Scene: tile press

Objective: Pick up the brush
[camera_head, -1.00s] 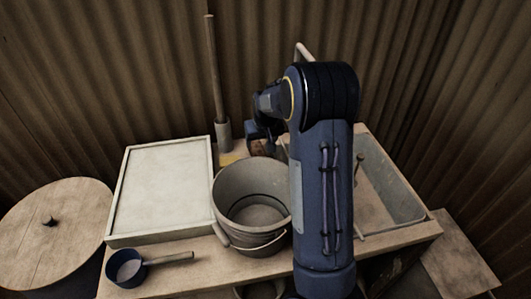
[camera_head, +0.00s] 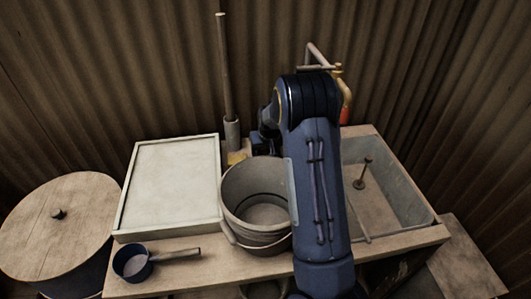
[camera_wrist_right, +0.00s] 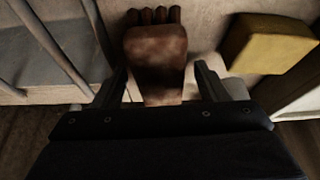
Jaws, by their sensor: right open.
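The brush (camera_wrist_right: 155,50) shows in the right wrist view as a brown, worn block with a narrower lower part and several rounded tufts at its top end. My right gripper (camera_wrist_right: 160,85) is open, with one finger on each side of the brush's narrow part. I cannot tell whether either finger touches it. In the head view my right arm reaches over the bench to the back, and the arm and the bucket hide the brush. My left gripper is not in view.
A yellow sponge (camera_wrist_right: 268,45) lies right of the brush. In the head view a grey bucket (camera_head: 236,205), white framed tray (camera_head: 168,185), blue ladle (camera_head: 131,262), upright pole in a holder (camera_head: 231,132) and sink (camera_head: 405,195) crowd the bench. A lidded barrel (camera_head: 60,225) stands left.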

